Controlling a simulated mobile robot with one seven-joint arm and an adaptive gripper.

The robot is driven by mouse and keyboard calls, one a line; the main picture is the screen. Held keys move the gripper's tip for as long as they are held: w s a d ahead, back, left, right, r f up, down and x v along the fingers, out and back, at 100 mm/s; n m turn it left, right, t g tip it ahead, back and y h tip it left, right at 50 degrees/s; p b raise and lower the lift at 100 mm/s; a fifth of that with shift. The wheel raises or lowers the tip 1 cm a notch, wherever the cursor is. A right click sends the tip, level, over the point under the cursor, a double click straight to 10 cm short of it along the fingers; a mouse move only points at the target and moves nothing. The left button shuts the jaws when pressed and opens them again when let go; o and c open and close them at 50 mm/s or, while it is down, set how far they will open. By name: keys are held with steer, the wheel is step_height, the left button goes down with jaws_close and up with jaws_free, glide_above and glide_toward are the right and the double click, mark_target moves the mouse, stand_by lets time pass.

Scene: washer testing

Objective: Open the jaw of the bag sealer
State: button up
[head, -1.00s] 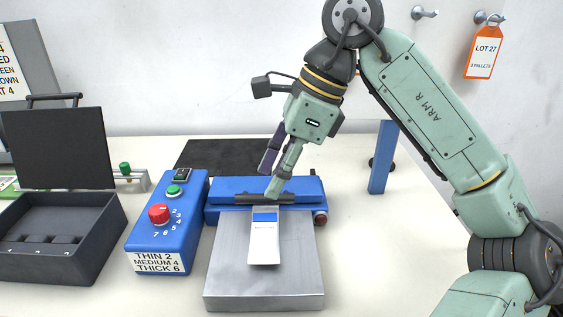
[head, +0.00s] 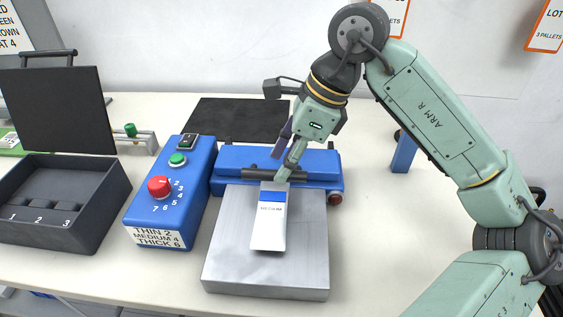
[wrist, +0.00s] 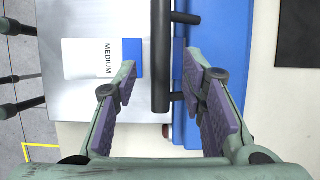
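The bag sealer has a blue jaw (head: 232,158) with a black bar handle (head: 258,175) along its front and a grey metal bed (head: 232,262). The jaw looks lowered. A white pouch marked MEDIUM (head: 268,228), with a blue band, lies on the bed with its banded end toward the handle. My gripper (head: 284,170) is over the handle, pointing down. In the wrist view my gripper (wrist: 154,78) has its fingers apart, one on each side of the handle (wrist: 161,60). The right fingertip is close to the bar; I cannot tell if it touches.
A blue control box (head: 180,195) with a red knob (head: 160,188) and a green button (head: 178,160) stands left of the sealer. A dark open case (head: 85,225) is further left. A black mat (head: 235,118) lies behind.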

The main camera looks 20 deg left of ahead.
steer(key=shift+x, duration=1.1)
jaws_close()
